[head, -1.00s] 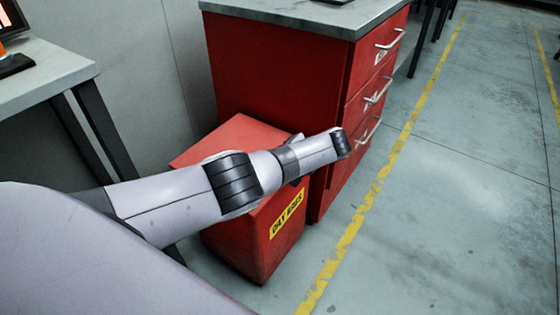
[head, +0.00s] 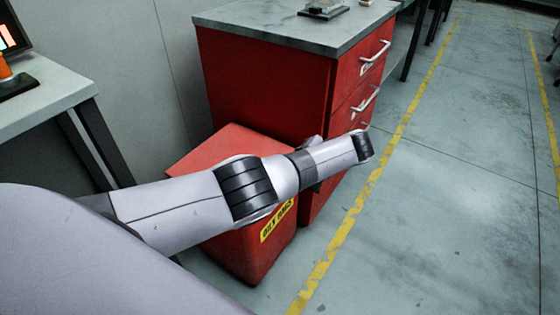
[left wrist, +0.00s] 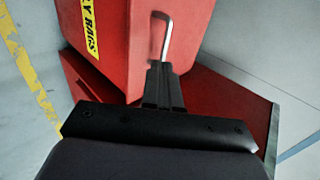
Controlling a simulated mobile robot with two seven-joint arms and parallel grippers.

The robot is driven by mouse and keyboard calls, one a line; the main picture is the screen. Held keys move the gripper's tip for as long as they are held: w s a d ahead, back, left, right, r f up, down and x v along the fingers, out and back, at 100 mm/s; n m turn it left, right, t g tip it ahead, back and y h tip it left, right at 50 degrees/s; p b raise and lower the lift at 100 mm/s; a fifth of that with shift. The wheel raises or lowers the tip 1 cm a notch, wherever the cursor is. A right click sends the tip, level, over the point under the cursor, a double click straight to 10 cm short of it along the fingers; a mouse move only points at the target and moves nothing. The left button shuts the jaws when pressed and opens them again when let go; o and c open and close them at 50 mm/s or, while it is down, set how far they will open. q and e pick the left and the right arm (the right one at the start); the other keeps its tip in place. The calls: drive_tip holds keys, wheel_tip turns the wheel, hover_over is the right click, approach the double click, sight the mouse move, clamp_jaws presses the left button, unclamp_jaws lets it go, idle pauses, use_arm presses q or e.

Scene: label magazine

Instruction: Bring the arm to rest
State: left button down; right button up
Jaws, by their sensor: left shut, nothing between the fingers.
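My left arm (head: 180,205) comes in from the left in the head view and reaches across in front of a red bin and a red cabinet. Its fingers cannot be made out there. In the left wrist view my left gripper (left wrist: 161,72) has its dark fingers together and holds nothing. A bent metal bar (left wrist: 166,30) shows just beyond the fingertips, in front of the red bin; I cannot tell whether they touch. My right gripper is in neither view.
The red bin (head: 250,262) with a yellow label stands beside the red drawer cabinet (head: 262,85), under my arm. A grey table (head: 50,90) stands at the left by the wall. Open floor (head: 450,220) with yellow lines lies to the right.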

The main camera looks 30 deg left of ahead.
use_arm(q)
drive_tip(key=s+d+f+m+h, duration=0.1)
drive_tip(key=s+d+f+h, duration=0.4)
drive_tip(key=s, duration=0.3)
drive_tip(key=s+d+f+m+h, duration=0.1)
drive_tip(key=s+d+f+h, duration=0.1)
drive_tip(key=s+d+f, duration=0.45)
drive_tip(key=s+a+r+t+h, duration=0.1)
drive_tip(key=s+a+r, duration=0.2)
drive_tip(key=s, duration=0.4)
drive_tip(key=s+a+r+n+t+h, duration=0.1)
drive_tip(key=s+a+r, duration=0.2)
drive_tip(key=s, duration=0.3)
drive_tip(key=s+a+r+t+h, duration=0.1)
drive_tip(key=s+a+r, duration=0.2)
drive_tip(key=s, duration=0.4)
drive_tip(key=w+d+f+t+h, duration=0.2)
drive_tip(key=w+d+f+t, duration=0.2)
drive_tip(key=w+f+t, duration=0.25)
wheel_tip(320, 180, up, 14)
drive_tip(key=a+p, duration=0.1)
drive_tip(key=p, duration=1.6)
drive_tip(key=shift+a+r, duration=0.15)
drive_tip(key=shift+a, duration=0.05)
